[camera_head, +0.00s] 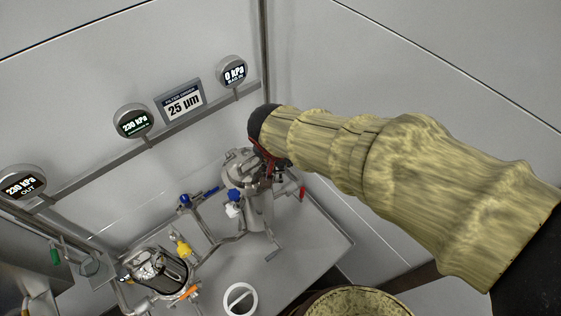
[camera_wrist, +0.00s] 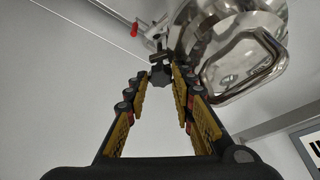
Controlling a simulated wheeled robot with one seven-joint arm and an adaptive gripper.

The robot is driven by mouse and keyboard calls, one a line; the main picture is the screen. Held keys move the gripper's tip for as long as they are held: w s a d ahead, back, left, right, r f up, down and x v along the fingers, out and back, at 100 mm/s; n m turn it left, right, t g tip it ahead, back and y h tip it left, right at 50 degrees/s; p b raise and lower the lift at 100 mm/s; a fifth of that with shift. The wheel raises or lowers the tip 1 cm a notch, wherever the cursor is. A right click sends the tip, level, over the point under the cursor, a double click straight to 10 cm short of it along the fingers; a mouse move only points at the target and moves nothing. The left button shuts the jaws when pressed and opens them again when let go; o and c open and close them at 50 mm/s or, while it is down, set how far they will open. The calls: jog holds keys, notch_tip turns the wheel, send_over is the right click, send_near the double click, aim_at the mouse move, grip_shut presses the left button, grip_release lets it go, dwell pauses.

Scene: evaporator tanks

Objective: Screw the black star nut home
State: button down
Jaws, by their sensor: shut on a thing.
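The black star nut (camera_wrist: 160,77) is between my fingertips in the wrist view, beside the rim of a shiny steel vessel. My gripper (camera_wrist: 162,80) is shut on it. A short metal piece shows just beyond the nut; how far the nut is threaded cannot be seen. The vessel's polished lid (camera_wrist: 225,35) has a loop handle (camera_wrist: 243,60) to the right of the nut. In the head view the steel vessel (camera_head: 258,208) stands in the back corner, and my gripper (camera_head: 268,170) is at its right side, mostly hidden by my sleeved arm. The nut cannot be made out there.
A red-handled valve (camera_head: 302,193) is right of the vessel, and blue (camera_head: 234,195) and yellow (camera_head: 183,247) handles are left of it. Gauges (camera_head: 133,121) line the wall rail. A white ring (camera_head: 240,300) lies at the front.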

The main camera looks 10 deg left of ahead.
jog(key=shift+f, duration=0.1)
dwell(0.3)
jog(key=c, duration=1.6)
grip_release()
jog(key=shift+d, duration=0.1)
jog(key=shift+o, duration=0.5)
jog(key=v, duration=0.8)
